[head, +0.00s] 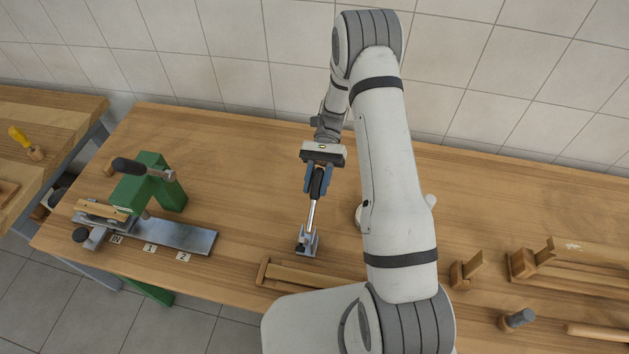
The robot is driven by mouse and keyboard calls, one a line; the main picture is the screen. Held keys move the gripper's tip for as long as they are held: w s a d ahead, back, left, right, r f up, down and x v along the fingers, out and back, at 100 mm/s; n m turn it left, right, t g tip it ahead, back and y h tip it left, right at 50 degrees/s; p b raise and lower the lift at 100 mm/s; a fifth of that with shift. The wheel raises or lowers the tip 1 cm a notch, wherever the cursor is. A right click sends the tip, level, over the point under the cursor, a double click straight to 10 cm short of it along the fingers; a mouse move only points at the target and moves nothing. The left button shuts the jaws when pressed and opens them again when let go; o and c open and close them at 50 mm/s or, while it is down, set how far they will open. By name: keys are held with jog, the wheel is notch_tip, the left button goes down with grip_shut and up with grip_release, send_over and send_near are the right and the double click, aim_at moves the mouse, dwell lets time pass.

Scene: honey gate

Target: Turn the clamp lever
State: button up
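The clamp lever (312,214) is a bright metal rod with a black grip (317,183). It rises steeply from a small grey metal clamp base (307,242) near the front middle of the bench. My gripper (318,187) comes down from above, with one blue finger on each side of the black grip. The grip fills the gap between the fingers, and the gripper looks shut on it. The top of the grip is hidden by the gripper body.
A green press (150,185) with a black-handled lever and a steel bar (185,237) stand at the left, beside number tags. A wooden strip (310,276) lies close in front of the clamp. Wooden pieces lie at the right. The bench left of the clamp is clear.

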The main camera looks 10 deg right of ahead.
jog(key=shift+o, duration=1.4)
jog(key=shift+w+f, duration=0.1)
jog(key=shift+w, duration=0.05)
jog(key=shift+o, duration=0.4)
jog(key=v, duration=0.7)
jog(key=shift+w+d, duration=0.2)
jog(key=shift+w, duration=0.1)
